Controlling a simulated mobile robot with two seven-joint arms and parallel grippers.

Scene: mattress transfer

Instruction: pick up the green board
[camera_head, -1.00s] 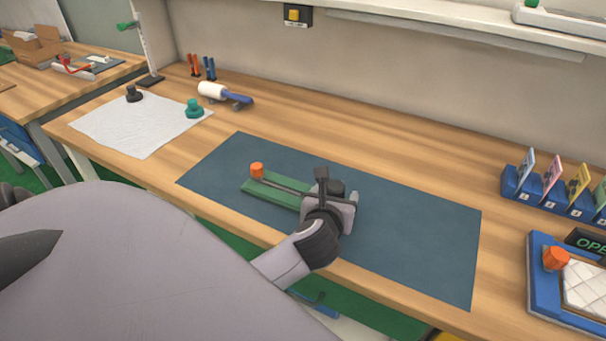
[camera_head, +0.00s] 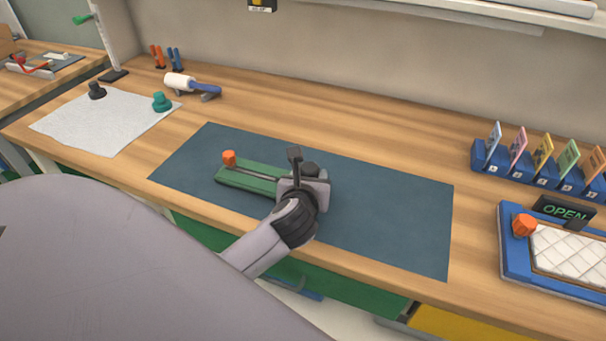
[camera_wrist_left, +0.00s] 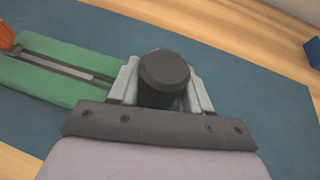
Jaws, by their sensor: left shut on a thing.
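The green board (camera_head: 245,180) lies on the dark blue mat (camera_head: 380,215). A dark rail runs along it, and an orange knob (camera_head: 229,158) sits at its left end. My left gripper (camera_head: 304,172) is over the board's right end, shut on a dark round knob there. In the left wrist view the black knob (camera_wrist_left: 164,75) stands between the two grey fingers, with the green board (camera_wrist_left: 40,80) stretching off to the left. My gripper hides the board's right end. The right gripper is not in view.
A white cloth (camera_head: 95,125) with a black and a teal knob lies at the left. A white roller (camera_head: 180,82) lies behind the mat. A blue card rack (camera_head: 530,175) and a blue-framed tray (camera_head: 515,265) stand at the right. The mat's right half is bare.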

